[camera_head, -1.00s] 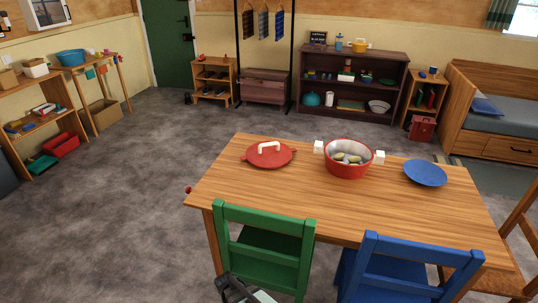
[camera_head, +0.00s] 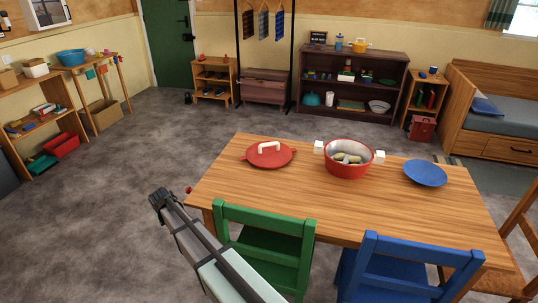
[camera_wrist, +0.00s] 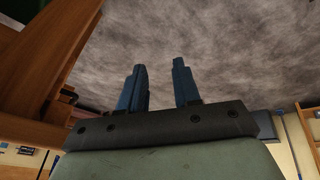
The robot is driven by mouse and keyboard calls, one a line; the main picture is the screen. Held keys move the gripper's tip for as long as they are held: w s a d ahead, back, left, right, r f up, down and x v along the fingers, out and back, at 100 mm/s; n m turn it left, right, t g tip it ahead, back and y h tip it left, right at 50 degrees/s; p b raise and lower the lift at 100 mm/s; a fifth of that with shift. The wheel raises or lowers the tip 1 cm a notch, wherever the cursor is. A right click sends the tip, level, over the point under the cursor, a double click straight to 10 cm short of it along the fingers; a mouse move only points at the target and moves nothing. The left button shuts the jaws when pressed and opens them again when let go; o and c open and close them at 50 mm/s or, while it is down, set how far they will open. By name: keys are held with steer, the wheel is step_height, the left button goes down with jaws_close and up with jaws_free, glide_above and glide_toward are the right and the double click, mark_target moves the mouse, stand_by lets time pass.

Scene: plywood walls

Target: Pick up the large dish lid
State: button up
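The large dish lid (camera_head: 269,154) is round and red with a white arched handle. It lies flat on the left part of the wooden table (camera_head: 330,207), apart from the red pot. My gripper (camera_wrist: 159,66) shows in the wrist view with its two dark blue fingers apart and nothing between them. In the head view my arm reaches up from the bottom edge, left of the green chair. Its dark end is off the table's left side, left of and nearer than the lid. The lid cannot be made out in the wrist view.
A red pot (camera_head: 348,160) with white handles holds several yellowish pieces right of the lid. A blue plate (camera_head: 425,173) lies farther right. A green chair (camera_head: 265,245) and a blue chair (camera_head: 400,270) stand at the near table edge. Bare floor lies left of the table.

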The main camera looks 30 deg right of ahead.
steer(key=w+r+t, duration=0.1)
steer(key=w+r, duration=0.5)
steer(key=r, duration=0.2)
steer(key=m+g+y, duration=0.2)
steer(key=m, duration=2)
glide_toward(269, 143)
steer(key=x, duration=0.5)
steer(key=shift+f, duration=0.35)
steer(key=shift+x, duration=2.65)
steer(key=shift+w+d, duration=0.1)
steer(key=shift+w, duration=0.05)
steer(key=shift+c, duration=0.5)
jaws_close()
